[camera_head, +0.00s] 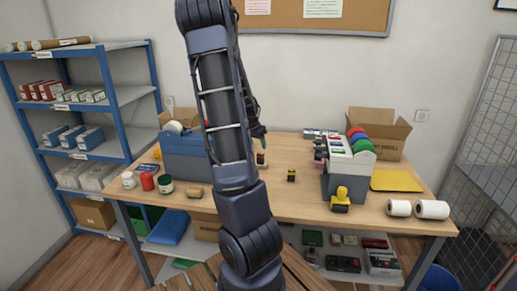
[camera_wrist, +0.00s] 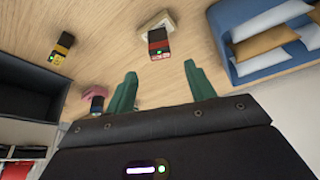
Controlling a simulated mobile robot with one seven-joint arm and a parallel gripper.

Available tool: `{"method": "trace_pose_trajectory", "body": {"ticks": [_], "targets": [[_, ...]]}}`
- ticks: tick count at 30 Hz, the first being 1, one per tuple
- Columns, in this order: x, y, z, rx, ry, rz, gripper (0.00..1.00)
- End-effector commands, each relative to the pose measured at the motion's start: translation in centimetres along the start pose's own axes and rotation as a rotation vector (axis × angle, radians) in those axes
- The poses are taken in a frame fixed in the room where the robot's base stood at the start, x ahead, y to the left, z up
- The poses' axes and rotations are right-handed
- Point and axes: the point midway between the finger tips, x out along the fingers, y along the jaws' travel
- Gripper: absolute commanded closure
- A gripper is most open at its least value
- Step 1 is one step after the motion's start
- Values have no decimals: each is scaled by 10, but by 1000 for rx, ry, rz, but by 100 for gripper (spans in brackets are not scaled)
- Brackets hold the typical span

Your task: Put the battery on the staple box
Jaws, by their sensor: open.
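A small black block with a yellow band and a green spot (camera_wrist: 62,47) stands on the table at the left of the wrist view; it also shows in the head view (camera_head: 291,175). A black block with a red end (camera_wrist: 158,42) lies ahead of my gripper, against or partly on a cream block (camera_wrist: 155,24); I cannot tell which. A black and blue block (camera_wrist: 97,105) is by a pink thing. I cannot tell for sure which is the battery or staple box. My gripper (camera_wrist: 162,88) is open and empty, its green fingers apart, short of the red-ended block.
A blue bin of envelopes (camera_wrist: 262,18) is close on the right in the wrist view. Jars (camera_head: 147,181) stand at the left.

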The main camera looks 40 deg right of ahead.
Motion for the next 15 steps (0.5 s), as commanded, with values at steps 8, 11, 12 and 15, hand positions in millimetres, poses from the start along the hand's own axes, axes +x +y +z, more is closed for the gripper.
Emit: {"method": "trace_pose_trajectory", "body": {"ticks": [8, 11, 12, 15], "targets": [[-13, 0, 0, 0, 0, 0, 46], [-13, 0, 0, 0, 0, 1, 46], [-13, 0, 0, 0, 0, 1, 46], [-13, 0, 0, 1, 0, 1, 46]]}}
